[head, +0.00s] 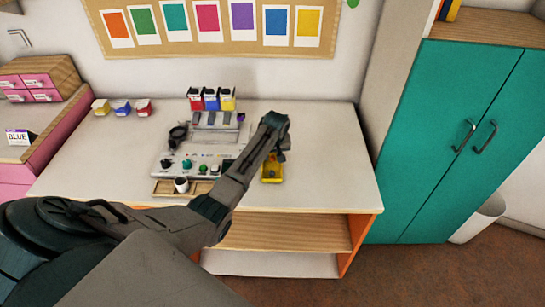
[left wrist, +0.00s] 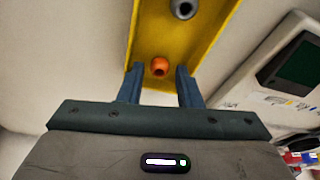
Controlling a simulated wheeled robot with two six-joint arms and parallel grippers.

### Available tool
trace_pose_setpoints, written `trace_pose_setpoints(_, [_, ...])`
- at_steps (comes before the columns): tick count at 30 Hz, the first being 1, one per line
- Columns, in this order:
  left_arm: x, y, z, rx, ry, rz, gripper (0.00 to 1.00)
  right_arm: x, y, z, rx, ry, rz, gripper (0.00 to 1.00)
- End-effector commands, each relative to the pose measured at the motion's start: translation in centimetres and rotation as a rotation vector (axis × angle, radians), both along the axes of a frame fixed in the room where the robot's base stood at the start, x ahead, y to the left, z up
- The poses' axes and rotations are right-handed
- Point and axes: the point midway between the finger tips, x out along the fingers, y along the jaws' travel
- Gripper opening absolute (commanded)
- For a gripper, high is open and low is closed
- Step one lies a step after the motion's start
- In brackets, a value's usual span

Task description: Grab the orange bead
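The orange bead (left wrist: 159,67) lies in a yellow tray (left wrist: 205,40), near the tray's end in the left wrist view. My left gripper (left wrist: 157,84) is open, with one blue finger on each side of the bead's line and nothing between them. The bead sits just beyond the fingertips. In the head view the yellow tray (head: 272,178) stands on the table, right of the machine, and my left gripper (head: 281,152) is above it. The bead is hidden there. My right gripper is in neither view.
A grey bead (left wrist: 184,8) lies farther along the tray. A white machine with knobs (head: 190,163) stands left of my arm, with red, blue and yellow containers (head: 212,102) behind it. The table (head: 325,150) is clear to the right, before the teal cabinet (head: 430,130).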

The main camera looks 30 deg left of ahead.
Motion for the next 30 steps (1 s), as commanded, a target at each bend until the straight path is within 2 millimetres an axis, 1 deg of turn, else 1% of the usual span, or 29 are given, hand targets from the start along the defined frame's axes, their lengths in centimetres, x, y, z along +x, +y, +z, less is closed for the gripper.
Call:
trace_pose_setpoints(3, [0.11, 0.08, -0.63, 0.0, 0.0, 0.0, 0.31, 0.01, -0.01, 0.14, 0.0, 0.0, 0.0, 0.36])
trace_pose_setpoints(9, [0.14, 0.09, -0.71, 0.0, -0.001, -0.001, 0.31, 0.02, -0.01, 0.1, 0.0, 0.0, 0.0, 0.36])
trace_pose_setpoints(10, [0.14, 0.09, -0.7, 0.0, -0.001, -0.001, 0.29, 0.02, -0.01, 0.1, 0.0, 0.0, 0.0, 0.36])
trace_pose_setpoints(14, [0.13, 0.08, -0.69, 0.0, -0.001, -0.001, 0.04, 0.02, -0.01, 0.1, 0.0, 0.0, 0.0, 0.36])
trace_pose_setpoints(15, [0.13, 0.09, -0.69, 0.0, -0.001, -0.001, 0.0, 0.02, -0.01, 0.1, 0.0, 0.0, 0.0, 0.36])
trace_pose_setpoints(26, [0.14, 0.1, -0.62, 0.0, -0.001, 0.0, 0.0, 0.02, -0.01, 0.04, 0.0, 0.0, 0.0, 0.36])
trace_pose_setpoints(30, [0.19, 0.13, -0.01, 0.001, -0.003, 0.0, 0.0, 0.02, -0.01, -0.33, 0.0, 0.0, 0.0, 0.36])
